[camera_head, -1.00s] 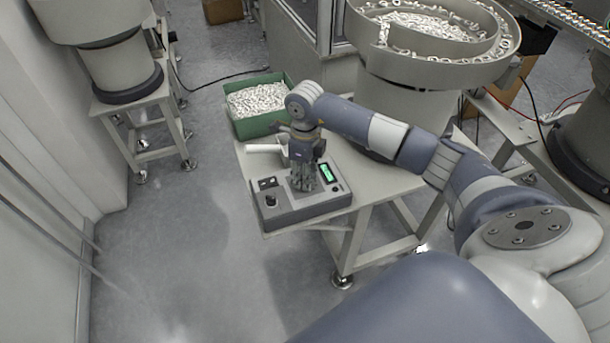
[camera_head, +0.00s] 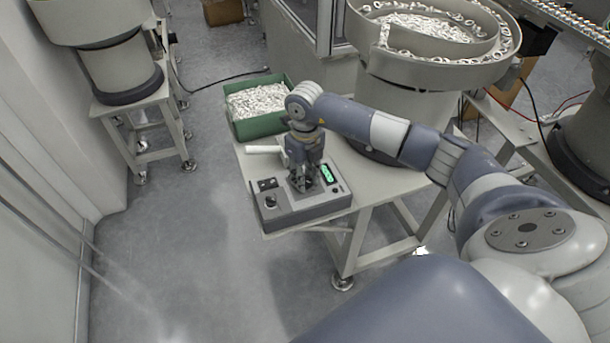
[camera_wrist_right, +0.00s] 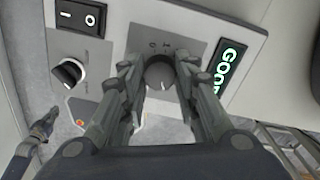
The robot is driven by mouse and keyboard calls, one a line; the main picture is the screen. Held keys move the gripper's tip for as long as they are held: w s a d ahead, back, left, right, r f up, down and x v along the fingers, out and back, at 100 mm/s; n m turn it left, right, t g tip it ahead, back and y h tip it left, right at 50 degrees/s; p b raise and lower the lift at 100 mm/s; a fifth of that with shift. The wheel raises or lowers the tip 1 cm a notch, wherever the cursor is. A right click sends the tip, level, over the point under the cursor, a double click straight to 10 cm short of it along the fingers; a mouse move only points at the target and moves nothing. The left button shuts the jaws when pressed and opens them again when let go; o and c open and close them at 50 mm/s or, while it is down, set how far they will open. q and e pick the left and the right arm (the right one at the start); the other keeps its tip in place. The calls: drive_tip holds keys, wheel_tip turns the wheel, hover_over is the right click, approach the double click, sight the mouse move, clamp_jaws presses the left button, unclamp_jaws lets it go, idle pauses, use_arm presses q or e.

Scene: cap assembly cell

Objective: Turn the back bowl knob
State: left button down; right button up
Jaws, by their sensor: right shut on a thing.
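A grey control box (camera_head: 318,207) sits on the front of the table. The round bowl knob (camera_wrist_right: 158,74) is on its panel, seen between the fingers in the right wrist view and hidden by the gripper in the head view. My right gripper (camera_head: 303,184) points down over the box. Its two fingers, also in the wrist view (camera_wrist_right: 159,80), are closed on the knob from both sides.
A second black knob (camera_wrist_right: 69,73) and a rocker switch (camera_wrist_right: 78,17) are on the box, left of the gripper. A green bin (camera_head: 262,127) of small white parts and a white handle-like piece (camera_head: 263,149) lie behind. A large bowl feeder (camera_head: 440,70) stands behind my arm.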

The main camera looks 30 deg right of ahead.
drive_tip(key=shift+w, duration=0.1)
drive_tip(key=o, duration=1.1)
drive_tip(key=shift+r, duration=0.1)
wheel_tip(320, 180, up, 12)
drive_tip(key=shift+f, duration=0.1)
